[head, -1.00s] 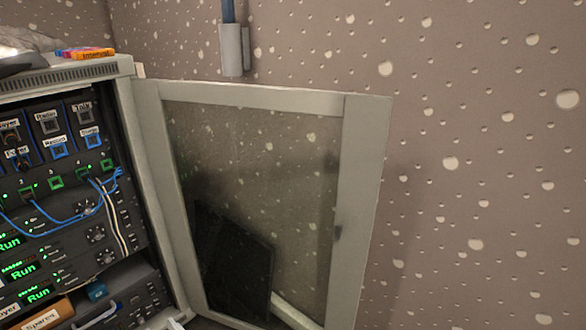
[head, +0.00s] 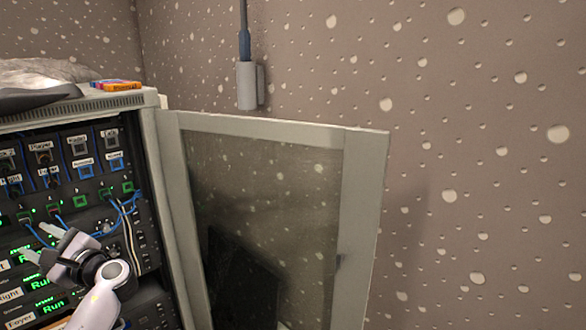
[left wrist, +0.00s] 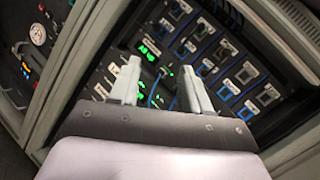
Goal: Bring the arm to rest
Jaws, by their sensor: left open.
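My left gripper (head: 41,245) is in the lower left of the head view, in front of the rack's equipment panels. Its two fingers are apart with nothing between them. In the left wrist view the two pale fingers of the left gripper (left wrist: 160,85) stand apart, facing the rack panel with its green displays and labelled switches. The equipment rack (head: 125,100) has a light frame and holds dark units with blue cables (head: 128,203). My right gripper is in neither view.
The rack's glass door (head: 265,215) stands open to the right. A grey wall fitting (head: 247,86) with a blue cable hangs above it. An orange item (head: 118,86) and a grey heap (head: 45,72) lie on the rack top. The spotted wall (head: 480,180) is at the right.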

